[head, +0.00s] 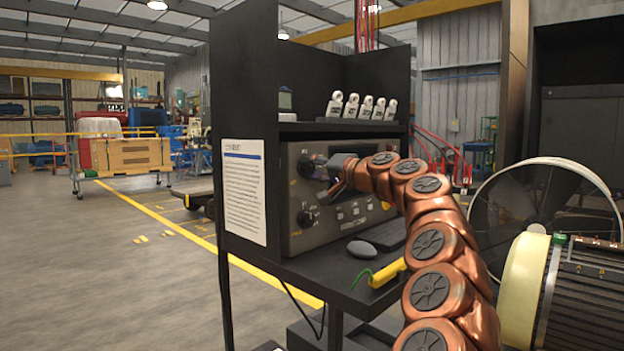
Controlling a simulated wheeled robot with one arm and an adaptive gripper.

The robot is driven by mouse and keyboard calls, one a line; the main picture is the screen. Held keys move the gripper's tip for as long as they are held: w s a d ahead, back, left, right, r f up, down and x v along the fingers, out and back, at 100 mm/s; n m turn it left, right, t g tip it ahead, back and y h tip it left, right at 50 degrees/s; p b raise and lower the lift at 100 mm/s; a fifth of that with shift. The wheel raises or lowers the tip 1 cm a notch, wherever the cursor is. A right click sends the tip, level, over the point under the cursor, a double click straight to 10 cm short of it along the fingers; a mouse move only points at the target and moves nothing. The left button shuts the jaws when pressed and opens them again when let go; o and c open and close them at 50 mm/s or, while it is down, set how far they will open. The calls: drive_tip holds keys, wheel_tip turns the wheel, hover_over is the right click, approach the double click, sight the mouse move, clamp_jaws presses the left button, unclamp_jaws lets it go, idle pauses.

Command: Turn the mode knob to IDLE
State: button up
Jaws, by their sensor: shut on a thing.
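A grey control panel (330,222) sits inside a black cabinet. It has an upper black knob (306,167) and a lower black knob (306,218) along its left side. The labels are too small to read, so I cannot tell where either knob points. My gripper (325,172) is at the upper knob, reaching in from the right, and is shut on it. The fingers and wrist hide part of the knob and the panel face to its right.
A shelf above the panel holds several white tagged padlocks (360,107). A paper sheet (244,191) is on the cabinet's side. On the ledge below lie a grey mouse-like object (361,249) and a yellow tool (387,273). A large drum (525,285) stands at right. Floor at left is clear.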

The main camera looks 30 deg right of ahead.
sight(311, 168)
drive_tip(key=shift+f+n+b, duration=0.15)
drive_tip(key=shift+n+b, duration=0.4)
drive_tip(key=shift+n, duration=0.35)
drive_tip(key=o, duration=1.1)
drive_tip(key=shift+o, duration=0.2)
drive_tip(key=shift+s, duration=0.1)
drive_tip(key=shift+r+v, duration=0.2)
drive_tip(key=shift+v, duration=0.75)
drive_tip(key=shift+s+d+f, duration=0.1)
drive_tip(key=shift+s+d, duration=0.05)
drive_tip(key=shift+s, duration=0.5)
drive_tip(key=v, duration=0.8)
drive_tip(key=shift+s, duration=0.25)
